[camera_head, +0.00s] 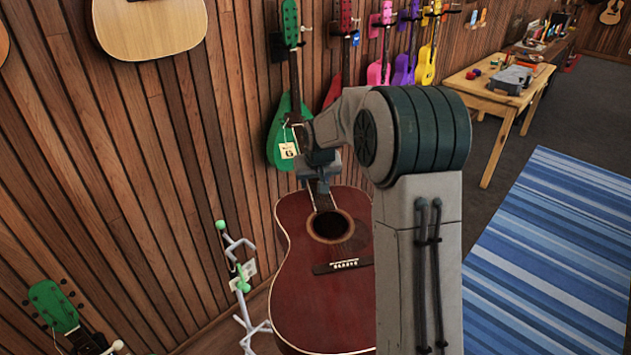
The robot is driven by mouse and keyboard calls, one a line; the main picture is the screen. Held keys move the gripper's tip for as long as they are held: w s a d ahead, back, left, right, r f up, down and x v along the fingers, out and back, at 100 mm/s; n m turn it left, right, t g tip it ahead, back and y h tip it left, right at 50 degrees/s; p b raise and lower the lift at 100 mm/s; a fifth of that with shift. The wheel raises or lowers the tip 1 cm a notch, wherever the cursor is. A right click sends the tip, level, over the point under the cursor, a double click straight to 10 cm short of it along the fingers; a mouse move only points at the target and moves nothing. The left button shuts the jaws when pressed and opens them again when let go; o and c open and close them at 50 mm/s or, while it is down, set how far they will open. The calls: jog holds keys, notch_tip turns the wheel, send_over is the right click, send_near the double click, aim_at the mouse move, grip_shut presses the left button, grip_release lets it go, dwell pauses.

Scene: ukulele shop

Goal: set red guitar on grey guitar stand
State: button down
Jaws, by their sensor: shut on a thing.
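The red guitar (300,285) is roughly upright, with its dark soundhole and bridge facing me. My gripper (321,186) is shut on its neck, just above the body. My arm hides the guitar's right side, and its lower end is cut off by the picture's bottom edge. A light grey guitar stand (248,325) with green-tipped prongs stands just left of the guitar, near the wooden wall. Its lower part is out of the picture. I cannot tell whether the guitar touches the stand.
A green-headed instrument (54,305) is at the lower left. A wooden table (480,85) stands at the back right. The blue striped rug (555,250) is clear.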

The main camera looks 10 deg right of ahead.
jog(key=a+f+n+t+y+b, duration=0.25)
jog(key=f+t+b, duration=0.55)
jog(key=f+b, duration=1.55)
jog(key=s+a+f+n+t+y+b, duration=0.2)
jog(key=s+a+f+y+b, duration=0.4)
jog(key=b, duration=0.8)
jog(key=s+a+f+n+t+y+b, duration=0.25)
jog(key=s+f+b, duration=0.55)
jog(key=b, duration=0.6)
jog(key=w+a, duration=0.7)
jog(key=w, duration=0.4)
jog(key=shift+w+a+f+g+y, duration=0.15)
jog(key=shift+w+a+g+y, duration=0.15)
jog(key=shift+a+g, duration=0.05)
jog(key=shift+w+a+b, duration=0.1)
jog(key=shift+w+b, duration=0.05)
jog(key=shift+b, duration=0.15)
